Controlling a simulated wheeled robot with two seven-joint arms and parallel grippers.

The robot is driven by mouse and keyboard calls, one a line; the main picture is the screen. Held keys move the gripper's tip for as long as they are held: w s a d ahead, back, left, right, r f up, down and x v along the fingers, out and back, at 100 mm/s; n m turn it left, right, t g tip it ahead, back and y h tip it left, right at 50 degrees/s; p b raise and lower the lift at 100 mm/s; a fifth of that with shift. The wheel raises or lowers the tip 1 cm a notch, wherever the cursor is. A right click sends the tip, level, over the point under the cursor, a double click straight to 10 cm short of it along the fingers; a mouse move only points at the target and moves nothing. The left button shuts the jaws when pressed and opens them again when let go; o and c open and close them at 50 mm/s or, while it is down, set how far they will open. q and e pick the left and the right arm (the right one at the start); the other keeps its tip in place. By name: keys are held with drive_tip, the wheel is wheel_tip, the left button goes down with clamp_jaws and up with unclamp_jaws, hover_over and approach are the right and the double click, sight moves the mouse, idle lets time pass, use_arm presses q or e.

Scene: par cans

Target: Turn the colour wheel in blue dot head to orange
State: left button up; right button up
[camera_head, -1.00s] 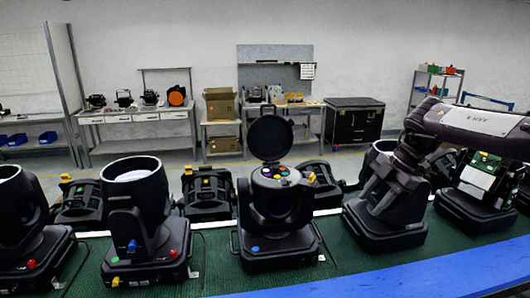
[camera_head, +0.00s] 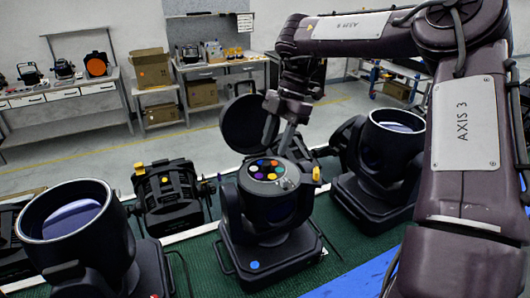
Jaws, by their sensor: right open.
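The blue dot head (camera_head: 268,230) is a black moving head standing upright on the green mat, with a blue dot (camera_head: 254,265) on the front of its base. Its round lid (camera_head: 240,122) stands open at the back. In its open top lies the colour wheel (camera_head: 266,169), a dark disc with several coloured spots. Which colour is selected I cannot tell. My right gripper (camera_head: 279,141) is open and points down just above the far side of the wheel, in front of the lid's right edge. Whether a finger touches the wheel is unclear. My left gripper is out of view.
Another black head (camera_head: 75,225) with an open barrel stands at left, and one (camera_head: 385,160) at right. A squat black fixture (camera_head: 172,198) with yellow parts sits behind on the left. A blue strip (camera_head: 355,279) runs along the front edge. Benches and boxes stand far back.

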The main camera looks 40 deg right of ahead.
sight(267, 163)
drive_tip(key=p+x, duration=0.1)
drive_tip(key=x, duration=0.1)
drive_tip(key=shift+a+f, duration=0.15)
drive_tip(key=shift+f, duration=0.15)
drive_tip(key=shift+w+a+f, duration=0.2)
drive_tip(key=shift+f, duration=0.4)
drive_tip(key=shift+w+a+f, duration=0.2)
drive_tip(key=shift+w+f, duration=0.05)
drive_tip(key=shift+f, duration=0.3)
drive_tip(key=shift+s, duration=0.1)
drive_tip(key=c, duration=0.5)
drive_tip(key=shift+c, duration=1.1)
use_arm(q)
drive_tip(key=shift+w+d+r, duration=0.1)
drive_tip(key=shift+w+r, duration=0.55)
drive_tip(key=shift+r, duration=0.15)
use_arm(e)
clamp_jaws()
